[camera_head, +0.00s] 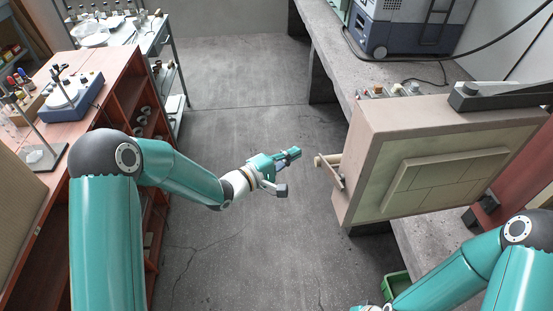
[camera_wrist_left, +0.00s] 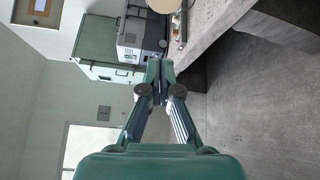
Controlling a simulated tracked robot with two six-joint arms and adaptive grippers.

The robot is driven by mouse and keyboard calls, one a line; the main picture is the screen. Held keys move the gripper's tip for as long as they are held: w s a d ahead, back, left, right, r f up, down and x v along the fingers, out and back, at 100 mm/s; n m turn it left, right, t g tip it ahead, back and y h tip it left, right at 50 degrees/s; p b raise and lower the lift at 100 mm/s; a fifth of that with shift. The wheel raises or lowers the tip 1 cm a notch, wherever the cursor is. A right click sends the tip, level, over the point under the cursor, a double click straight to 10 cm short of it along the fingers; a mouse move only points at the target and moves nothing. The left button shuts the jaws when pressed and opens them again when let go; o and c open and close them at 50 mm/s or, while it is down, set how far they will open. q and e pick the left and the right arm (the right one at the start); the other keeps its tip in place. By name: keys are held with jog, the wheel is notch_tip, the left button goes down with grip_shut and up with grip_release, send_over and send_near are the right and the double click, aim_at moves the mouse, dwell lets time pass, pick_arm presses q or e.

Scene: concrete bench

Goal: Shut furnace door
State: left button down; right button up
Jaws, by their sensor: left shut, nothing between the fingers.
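The furnace door (camera_head: 375,140) is a thick beige slab that stands open, swung out over the edge of the concrete bench, its stepped inner panel towards me. A handle with a pale round knob (camera_head: 320,162) sticks out from its left side. My left gripper (camera_head: 294,153) is shut and empty, a short gap to the left of the knob. Its closed fingertips (camera_wrist_left: 158,78) also show in the left wrist view. A tan round end is cut off at the top there; I cannot tell for certain that it is the knob.
The concrete bench (camera_head: 325,42) runs along the right, with a grey-blue machine (camera_head: 408,32) and small items behind the door. A red-brown shelf unit (camera_head: 125,85) stands left. A green bin (camera_head: 397,285) sits low right. The floor between is clear.

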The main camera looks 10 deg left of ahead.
pick_arm(q)
jog(key=d, duration=0.1)
jog(key=s+d+p, duration=0.1)
jog(key=d, duration=0.1)
jog(key=shift+s+d+r+p, duration=0.2)
jog(key=shift+d+r+p, duration=0.05)
jog(key=shift+d+p, duration=0.1)
